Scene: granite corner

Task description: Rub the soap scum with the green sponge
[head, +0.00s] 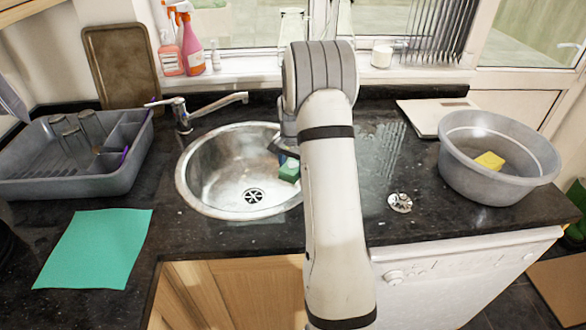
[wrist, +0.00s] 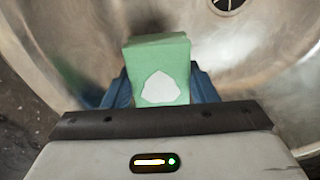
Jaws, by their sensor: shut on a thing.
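The green sponge (head: 289,171) is at the right side of the round steel sink (head: 215,180), inside its rim. My gripper (head: 283,157) is shut on it; my arm hides part of this area. In the wrist view the sponge (wrist: 158,55) sits between the two blue fingers of my gripper (wrist: 158,86), with a white patch (wrist: 160,88) on its near face. The sink's steel wall (wrist: 75,35) lies behind it. I cannot tell whether the sponge touches the steel. I cannot make out the soap scum clearly; the sink shows only pale, cloudy areas.
A tap (head: 205,109) reaches over the sink's back left. A grey dish rack (head: 70,180) and a teal cloth (head: 97,247) lie to the left. A grey basin (head: 460,170) with a yellow sponge (head: 489,160) stands at the right. The sink's left part is clear.

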